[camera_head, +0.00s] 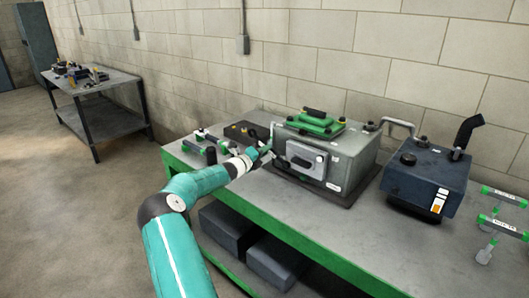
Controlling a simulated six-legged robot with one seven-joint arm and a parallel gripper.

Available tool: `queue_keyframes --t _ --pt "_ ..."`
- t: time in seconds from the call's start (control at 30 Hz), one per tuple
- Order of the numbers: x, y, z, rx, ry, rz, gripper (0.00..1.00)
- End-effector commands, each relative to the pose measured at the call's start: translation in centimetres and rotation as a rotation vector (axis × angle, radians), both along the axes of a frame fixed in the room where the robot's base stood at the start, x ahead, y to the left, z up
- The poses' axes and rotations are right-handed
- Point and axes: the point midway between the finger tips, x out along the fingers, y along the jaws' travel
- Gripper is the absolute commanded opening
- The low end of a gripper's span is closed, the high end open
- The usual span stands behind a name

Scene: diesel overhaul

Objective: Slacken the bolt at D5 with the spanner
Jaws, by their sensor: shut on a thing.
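The grey engine block (347,158) stands on the green-edged bench, with a lighter plate (306,158) on its front face and green parts (315,124) on top. My teal arm reaches up from the bottom of the view. My gripper (264,151) is at the left front corner of the block, close to its front face. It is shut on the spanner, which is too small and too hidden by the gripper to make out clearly. The bolt at D5 cannot be told apart at this size. Whether the spanner touches a bolt cannot be seen.
A dark blue unit (428,178) with a black bent pipe stands right of the block. A dark flat box (246,133) lies behind my gripper. Grey bins (228,230) sit on the lower shelf. The bench front is clear.

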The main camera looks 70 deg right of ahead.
Motion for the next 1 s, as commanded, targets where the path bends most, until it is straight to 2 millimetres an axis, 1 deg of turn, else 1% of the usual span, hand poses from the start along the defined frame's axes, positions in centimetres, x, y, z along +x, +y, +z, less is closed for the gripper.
queue_keyframes --t 0.5,0.63,0.9,1.0 --pt "1.1 2.6 0.2 -0.002 0.000 0.000 0.00" --pt "1.3 3.0 0.1 -0.002 0.001 0.000 0.00" --pt "1.3 3.0 0.1 -0.002 0.001 0.000 0.00" --pt "1.7 3.5 0.1 -0.002 0.001 0.001 0.00"
